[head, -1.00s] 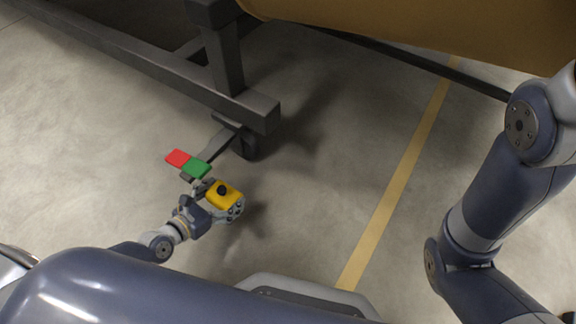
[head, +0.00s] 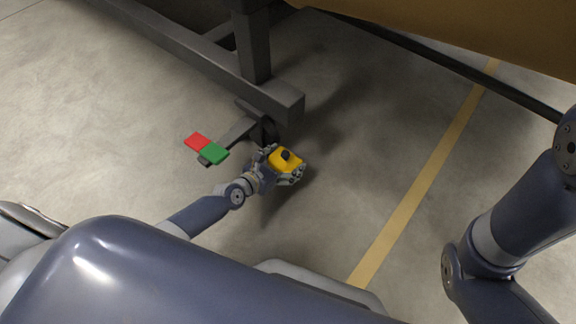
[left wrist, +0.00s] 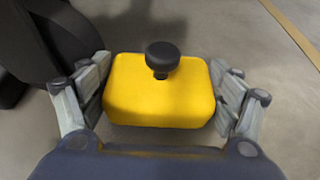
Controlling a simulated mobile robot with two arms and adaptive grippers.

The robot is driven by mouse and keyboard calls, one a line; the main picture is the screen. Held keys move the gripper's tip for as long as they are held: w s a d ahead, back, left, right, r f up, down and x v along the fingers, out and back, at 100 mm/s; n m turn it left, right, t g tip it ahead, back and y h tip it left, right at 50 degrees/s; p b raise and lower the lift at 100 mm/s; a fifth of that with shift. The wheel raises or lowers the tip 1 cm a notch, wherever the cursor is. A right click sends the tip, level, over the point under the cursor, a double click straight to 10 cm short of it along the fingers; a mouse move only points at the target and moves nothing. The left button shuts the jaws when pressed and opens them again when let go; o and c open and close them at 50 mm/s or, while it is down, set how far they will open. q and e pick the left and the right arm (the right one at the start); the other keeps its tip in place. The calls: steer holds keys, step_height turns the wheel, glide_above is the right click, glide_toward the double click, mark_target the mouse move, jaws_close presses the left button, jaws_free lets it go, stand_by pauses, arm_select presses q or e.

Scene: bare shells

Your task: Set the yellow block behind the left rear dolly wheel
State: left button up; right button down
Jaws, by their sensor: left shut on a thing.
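The yellow block (head: 284,160) has a black knob on top. My left gripper (head: 279,169) is shut on it, and in the left wrist view the block (left wrist: 158,98) sits between the two fingers of the gripper (left wrist: 160,95). The dark dolly wheel (head: 268,131) is under the frame corner, just above and left of the block in the head view. In the left wrist view the wheel (left wrist: 20,50) is at the left edge, apart from the block. Whether the block touches the floor I cannot tell. My right gripper is out of view.
A dark dolly frame (head: 200,65) runs across the upper left. A pedal with red (head: 197,141) and green (head: 214,153) pads juts out left of the wheel. A tan shell (head: 450,30) overhangs above. A yellow floor line (head: 420,185) and open concrete lie to the right.

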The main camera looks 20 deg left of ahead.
mark_target(288, 166)
arm_select(q)
steer(key=shift+w+d, duration=0.35)
steer(key=shift+w, duration=0.2)
step_height(288, 166, down, 3)
steer(key=b, duration=0.3)
steer(key=shift+f, duration=0.2)
steer(key=shift+f, duration=0.1)
steer(key=shift+f+b, duration=0.15)
steer(key=shift+b, duration=0.3)
steer(key=o, duration=1.1)
steer(key=shift+s, duration=0.1)
